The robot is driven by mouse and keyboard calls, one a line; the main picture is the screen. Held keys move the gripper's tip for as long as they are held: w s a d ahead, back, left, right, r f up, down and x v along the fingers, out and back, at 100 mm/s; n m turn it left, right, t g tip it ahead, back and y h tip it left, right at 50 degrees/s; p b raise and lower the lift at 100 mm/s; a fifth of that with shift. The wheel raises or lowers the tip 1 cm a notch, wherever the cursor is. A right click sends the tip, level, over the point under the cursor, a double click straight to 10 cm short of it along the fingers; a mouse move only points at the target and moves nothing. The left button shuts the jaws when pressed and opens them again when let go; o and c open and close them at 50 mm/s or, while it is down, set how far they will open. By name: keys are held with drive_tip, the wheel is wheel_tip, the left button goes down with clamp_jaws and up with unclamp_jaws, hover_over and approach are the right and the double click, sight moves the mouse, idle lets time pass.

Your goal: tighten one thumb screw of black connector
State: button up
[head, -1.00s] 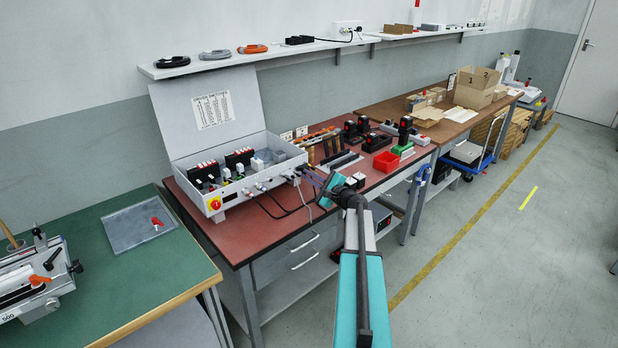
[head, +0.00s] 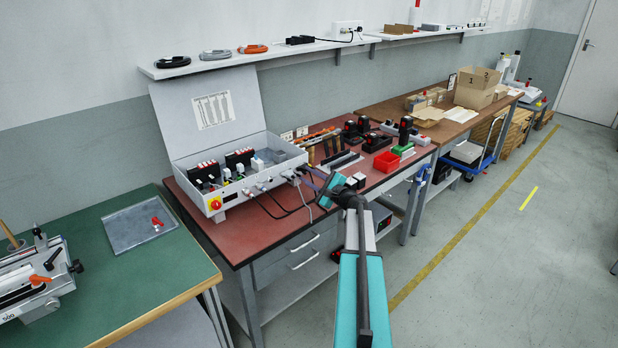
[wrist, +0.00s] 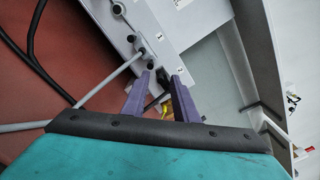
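The control box (head: 250,187) stands open on the red-topped bench, with plugs and cables along its front. My gripper (head: 309,177) is at the right end of that front. In the wrist view its two purple fingers (wrist: 160,80) point at the box face and stand apart. A dark piece, seemingly the black connector (wrist: 163,76), shows between the fingertips. Contact with either finger cannot be told, and its thumb screws cannot be made out. A grey plug (wrist: 144,52) with a grey cable sits just beyond the left finger.
Black cables (wrist: 38,50) and the grey cable (wrist: 112,80) hang left of my fingers over the red bench top (head: 225,238). The raised box lid (head: 208,112) stands behind. A red bin (head: 386,161) and tools lie to the right. A green table (head: 120,270) is at the left.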

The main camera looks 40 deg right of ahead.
drive_tip(key=shift+s, duration=0.15)
drive_tip(key=s+b, duration=0.2)
drive_tip(key=s, duration=1.1)
drive_tip(key=shift+s, duration=0.25)
drive_tip(key=c, duration=0.3)
drive_tip(key=s+d+n+g+h+b, duration=0.3)
drive_tip(key=s+n+h+b, duration=0.6)
drive_tip(key=b, duration=1.7)
drive_tip(key=s+d+n, duration=0.2)
drive_tip(key=s, duration=0.3)
drive_tip(key=shift+s+d+h, duration=0.15)
drive_tip(key=shift+s+h, duration=0.15)
drive_tip(key=shift+w, duration=0.1)
